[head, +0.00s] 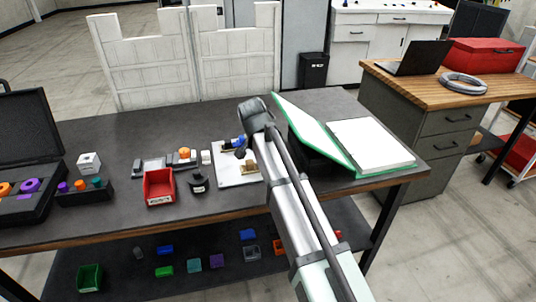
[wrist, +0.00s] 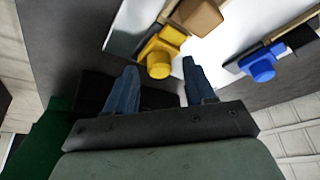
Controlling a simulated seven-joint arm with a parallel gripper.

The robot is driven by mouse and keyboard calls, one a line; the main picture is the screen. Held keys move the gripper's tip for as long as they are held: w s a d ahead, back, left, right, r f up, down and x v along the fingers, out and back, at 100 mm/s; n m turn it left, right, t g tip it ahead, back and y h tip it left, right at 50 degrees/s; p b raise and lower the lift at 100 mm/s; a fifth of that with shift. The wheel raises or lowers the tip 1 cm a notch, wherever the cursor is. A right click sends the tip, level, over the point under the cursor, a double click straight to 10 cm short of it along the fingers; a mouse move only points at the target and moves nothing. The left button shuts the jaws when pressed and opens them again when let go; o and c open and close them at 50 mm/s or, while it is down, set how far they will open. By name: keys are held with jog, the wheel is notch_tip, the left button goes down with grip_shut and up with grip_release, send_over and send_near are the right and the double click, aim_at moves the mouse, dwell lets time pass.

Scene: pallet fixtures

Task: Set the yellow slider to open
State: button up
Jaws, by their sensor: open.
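The yellow slider (wrist: 162,48) is in the upper middle of the wrist view, a blocky body with a rounded knob, on a white plate (wrist: 222,52). My gripper (wrist: 160,68) is open and empty, with one blue finger on each side of the view. The yellow knob appears between and just beyond the fingertips; I cannot tell whether they touch it. A blue slider (wrist: 258,64) sits to the right on the same fixture. In the head view the white plate (head: 226,175) lies on the dark table, and my arm partly hides it. I cannot make out the yellow slider there.
A tan block (wrist: 198,14) stands close beside the yellow slider. A red bin (head: 159,188) is left of the plate. A green-edged open case or book (head: 312,130) lies to the right, with a white slab (head: 370,146). Bare table (head: 120,125) shows at the back left.

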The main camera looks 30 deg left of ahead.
jog(key=shift+w+f, duration=0.1)
jog(key=shift+f, duration=0.15)
jog(key=shift+c, duration=0.2)
grip_shut()
dwell(0.4)
